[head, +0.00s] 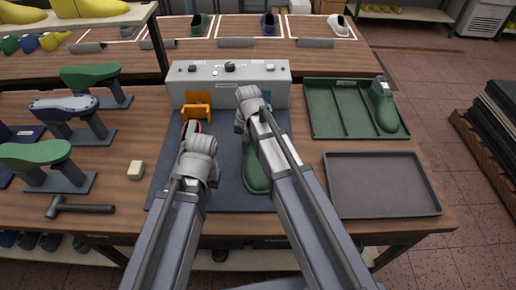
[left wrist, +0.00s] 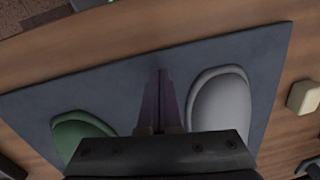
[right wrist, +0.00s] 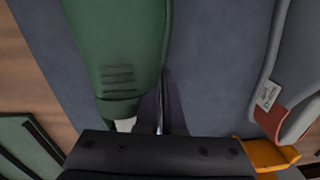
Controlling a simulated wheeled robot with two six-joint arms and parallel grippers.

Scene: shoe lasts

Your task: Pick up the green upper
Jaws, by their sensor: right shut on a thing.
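The green upper (head: 257,172) lies on the dark mat, partly hidden under my right arm; in the right wrist view (right wrist: 115,45) it fills the upper left, and its tip shows in the left wrist view (left wrist: 80,132). My right gripper (right wrist: 164,105) is shut on the edge of the green upper. My left gripper (left wrist: 160,100) is shut and empty above the mat, between the green upper and a light grey upper (left wrist: 218,105). The grey upper is mostly hidden by my left arm in the head view.
A grey console (head: 228,78) with an orange clamp (head: 197,104) stands behind the mat (head: 228,200). A green divided tray (head: 322,110) holding another green shoe (head: 382,105) and an empty grey tray (head: 380,185) are right. Lasts on stands, a hammer (head: 80,207) and a beige block (head: 136,171) are left.

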